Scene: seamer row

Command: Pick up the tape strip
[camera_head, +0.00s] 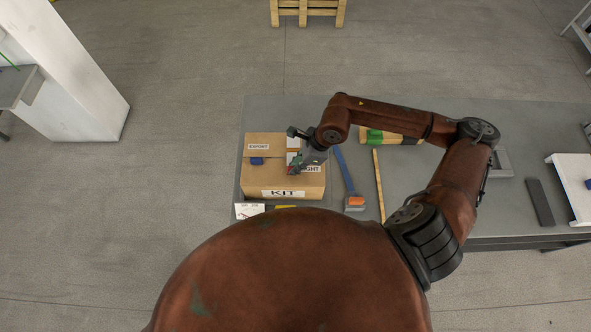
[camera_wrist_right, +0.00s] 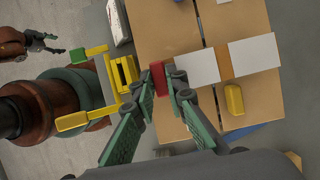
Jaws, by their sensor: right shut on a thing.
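My right gripper (camera_head: 296,165) is above the right half of a cardboard carton marked KIT (camera_head: 262,181). In the right wrist view its green fingers (camera_wrist_right: 161,83) are closed on a small red piece (camera_wrist_right: 158,78), held over the carton's top. The red piece may be the tape strip, but the frames do not make this certain.
The carton stands at the left end of a grey table (camera_head: 410,180). A blue-handled tool (camera_head: 345,172) and a wooden stick (camera_head: 379,185) lie to its right. A white tray (camera_head: 573,175) is at the far right.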

